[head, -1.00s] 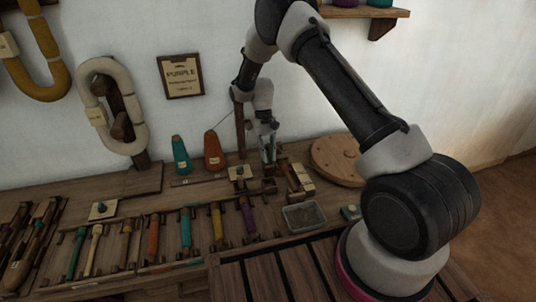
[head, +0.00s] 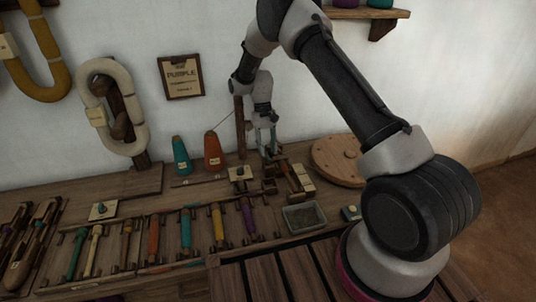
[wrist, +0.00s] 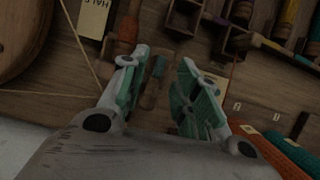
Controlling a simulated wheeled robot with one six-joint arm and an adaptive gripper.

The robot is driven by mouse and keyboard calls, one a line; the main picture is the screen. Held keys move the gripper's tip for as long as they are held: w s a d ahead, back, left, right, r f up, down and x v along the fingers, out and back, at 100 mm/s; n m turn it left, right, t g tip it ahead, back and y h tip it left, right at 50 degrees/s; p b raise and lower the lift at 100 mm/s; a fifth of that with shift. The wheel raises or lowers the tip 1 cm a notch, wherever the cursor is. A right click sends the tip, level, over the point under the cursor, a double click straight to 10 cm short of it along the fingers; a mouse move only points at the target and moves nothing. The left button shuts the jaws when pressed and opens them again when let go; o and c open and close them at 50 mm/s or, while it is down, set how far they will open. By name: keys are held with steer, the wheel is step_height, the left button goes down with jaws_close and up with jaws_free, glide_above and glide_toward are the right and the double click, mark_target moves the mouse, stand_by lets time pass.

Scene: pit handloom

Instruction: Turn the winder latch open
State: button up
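The winder, a wooden mechanism on the bench with an upright post (head: 240,128), stands at the back beside the wall. My gripper (head: 268,150) hangs above its parts, pointing down. In the wrist view my gripper (wrist: 160,78) is open, its two green-padded fingers well apart. A small teal-topped piece (wrist: 158,67) shows between the fingers, apparently the latch; I cannot tell how far it is turned or whether a finger touches it. In the head view the latch is hidden or too small to make out.
Orange (head: 213,153) and teal (head: 181,156) thread cones stand left of the winder. A round wooden disc (head: 337,158) lies to the right, with a grey tray (head: 304,217) in front. A rack of coloured bobbins (head: 185,229) fills the bench's front left.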

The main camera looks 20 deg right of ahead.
steer(key=v, duration=0.9)
steer(key=shift+r, duration=0.15)
steer(key=s+d+f, duration=0.1)
steer(key=s+f, duration=0.1)
steer(key=s, duration=0.2)
steer(key=s+d+r+t, duration=0.3)
steer(key=s+d+r, duration=0.1)
steer(key=s+r, duration=0.5)
steer(key=s+d+r+t, duration=0.3)
steer(key=s+d+r, duration=0.2)
steer(key=s+r, duration=0.5)
steer(key=s+d+r+t, duration=0.2)
steer(key=s+d+r, duration=0.2)
steer(key=s+r, duration=0.5)
steer(key=s, duration=0.7)
steer(key=shift+d+r+t, duration=0.35)
steer(key=shift+r+t, duration=0.05)
